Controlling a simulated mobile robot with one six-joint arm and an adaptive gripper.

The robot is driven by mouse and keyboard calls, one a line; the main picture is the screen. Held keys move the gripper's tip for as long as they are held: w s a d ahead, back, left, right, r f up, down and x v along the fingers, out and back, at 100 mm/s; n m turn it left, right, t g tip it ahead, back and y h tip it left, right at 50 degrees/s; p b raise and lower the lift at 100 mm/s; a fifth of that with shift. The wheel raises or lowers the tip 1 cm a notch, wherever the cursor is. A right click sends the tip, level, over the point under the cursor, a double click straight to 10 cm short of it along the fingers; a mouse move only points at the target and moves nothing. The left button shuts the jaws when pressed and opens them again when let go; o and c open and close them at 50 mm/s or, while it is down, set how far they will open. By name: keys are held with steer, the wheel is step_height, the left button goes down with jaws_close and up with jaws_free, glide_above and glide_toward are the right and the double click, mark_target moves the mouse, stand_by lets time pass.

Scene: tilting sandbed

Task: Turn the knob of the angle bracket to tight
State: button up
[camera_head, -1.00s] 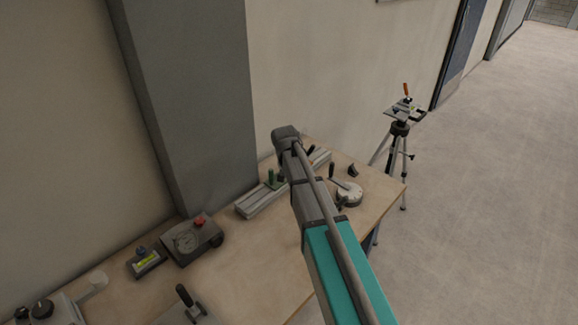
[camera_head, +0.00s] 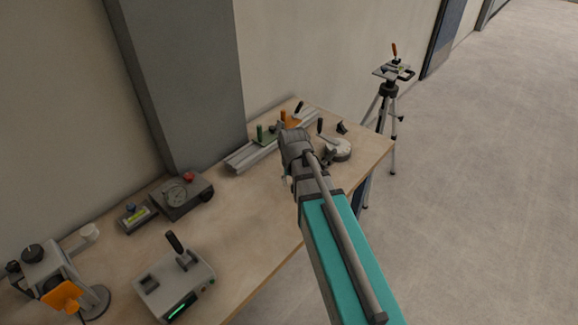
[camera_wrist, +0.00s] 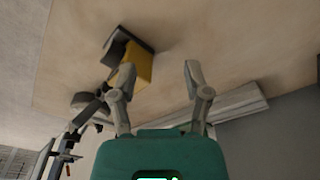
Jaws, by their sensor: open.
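My gripper (camera_wrist: 160,72) is open and empty in the wrist view, its two fingers spread apart. A yellow block with a dark plate and a grey rounded part (camera_wrist: 137,66) lies on the table just beyond the left finger. It may be the angle bracket, but I cannot tell for sure, and no knob setting is readable. In the head view my arm hides this spot and the fingers; an orange piece (camera_head: 290,118) shows on the grey rail behind my wrist.
The grey rail (camera_head: 250,155) with a green carriage runs along the back. A round white dial (camera_head: 338,150) stands right of my arm. A gauge box (camera_head: 183,196) and a lever box (camera_head: 172,283) stand left. A tripod (camera_head: 390,90) stands beyond the table. The middle tabletop is clear.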

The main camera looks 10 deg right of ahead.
steer(key=shift+n+g+y, duration=0.3)
steer(key=shift+n+g, duration=0.4)
steer(key=s+f+b, duration=0.1)
steer(key=s, duration=0.2)
steer(key=s+f+b, duration=0.1)
steer(key=s, duration=0.3)
steer(key=s+f+b, duration=0.1)
steer(key=s, duration=0.2)
steer(key=shift+s+f, duration=0.25)
steer(key=shift+f, duration=0.15)
steer(key=shift+w, duration=0.1)
steer(key=shift+c, duration=0.3)
steer(key=shift+a, duration=0.15)
